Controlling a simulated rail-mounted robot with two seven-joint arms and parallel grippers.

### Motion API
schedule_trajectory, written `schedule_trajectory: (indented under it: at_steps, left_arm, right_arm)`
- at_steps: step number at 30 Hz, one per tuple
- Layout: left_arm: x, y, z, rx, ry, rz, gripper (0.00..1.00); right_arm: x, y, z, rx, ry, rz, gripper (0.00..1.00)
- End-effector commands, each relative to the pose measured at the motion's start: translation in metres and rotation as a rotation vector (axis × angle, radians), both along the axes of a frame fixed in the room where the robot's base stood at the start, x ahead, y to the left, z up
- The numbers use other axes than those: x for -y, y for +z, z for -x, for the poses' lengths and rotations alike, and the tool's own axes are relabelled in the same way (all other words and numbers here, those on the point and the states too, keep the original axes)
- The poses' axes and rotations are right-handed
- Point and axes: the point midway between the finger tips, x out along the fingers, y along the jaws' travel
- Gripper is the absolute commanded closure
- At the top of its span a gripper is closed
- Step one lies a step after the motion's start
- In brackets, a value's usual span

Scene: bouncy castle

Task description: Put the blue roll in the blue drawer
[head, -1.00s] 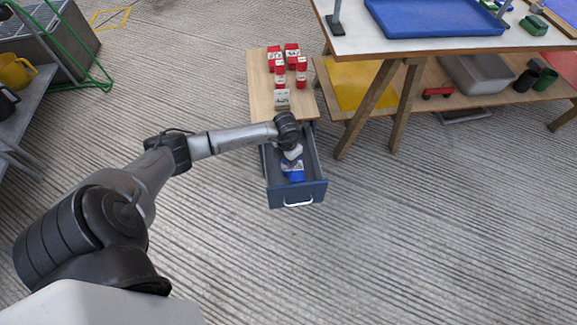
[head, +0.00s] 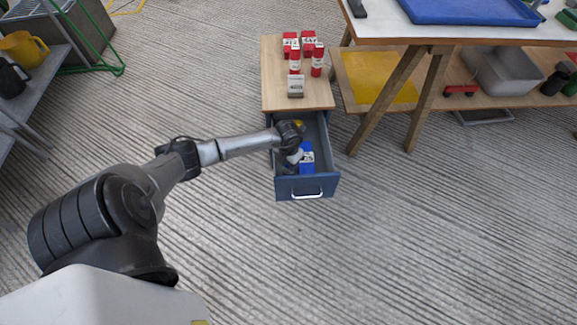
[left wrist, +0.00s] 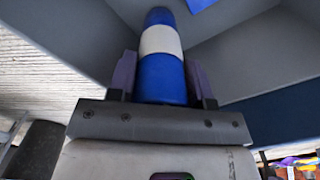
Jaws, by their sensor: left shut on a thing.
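The blue drawer (head: 308,187) is pulled open below a wooden-topped cabinet. My left gripper (head: 292,160) reaches down into the drawer at its left side. In the left wrist view it is shut on the blue roll (left wrist: 161,72), which is blue with a white band and sits between the two fingers. The grey drawer walls (left wrist: 245,55) surround the roll there. I cannot tell whether the roll touches the drawer floor. In the head view the gripper hides most of the roll. My right gripper is not in view.
A blue item with a white label (head: 307,157) lies in the drawer right of my gripper. A trestle table (head: 470,33) stands at right. The floor in front is clear.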

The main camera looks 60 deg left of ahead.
Motion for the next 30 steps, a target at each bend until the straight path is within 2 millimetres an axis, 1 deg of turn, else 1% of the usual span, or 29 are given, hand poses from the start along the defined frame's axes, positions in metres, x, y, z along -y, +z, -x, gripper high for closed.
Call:
schedule_trajectory:
  at_steps: [1,3,11,16,17,19,26,29,30]
  left_arm:
    - [0.0,-0.013,0.0,-0.001,0.001,0.001,0.81]
    - [0.0,-0.017,0.0,0.0,0.001,0.0,0.81]
    - [0.0,-0.015,0.0,0.0,0.0,0.0,0.81]
    - [0.0,-0.02,0.0,0.0,0.0,-0.001,0.81]
    - [0.0,-0.019,0.0,-0.001,0.0,-0.001,0.51]
    - [0.0,-0.019,0.0,-0.001,0.0,-0.001,0.45]
    - [0.0,-0.018,0.0,-0.001,0.0,0.0,0.44]
    - [0.0,-0.013,0.0,0.0,0.0,0.0,0.44]
    - [-0.001,-0.008,0.0,0.001,0.0,-0.001,0.44]
  right_arm:
    - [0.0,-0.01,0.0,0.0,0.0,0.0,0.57]
    - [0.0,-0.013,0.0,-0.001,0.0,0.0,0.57]
    - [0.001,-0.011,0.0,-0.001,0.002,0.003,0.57]
    - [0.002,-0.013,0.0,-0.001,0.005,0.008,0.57]
    - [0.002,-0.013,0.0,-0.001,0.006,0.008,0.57]
    - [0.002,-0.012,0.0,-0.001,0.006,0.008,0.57]
    - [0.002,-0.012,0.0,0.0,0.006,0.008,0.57]
    - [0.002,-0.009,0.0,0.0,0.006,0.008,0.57]
    - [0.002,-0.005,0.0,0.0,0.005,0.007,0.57]
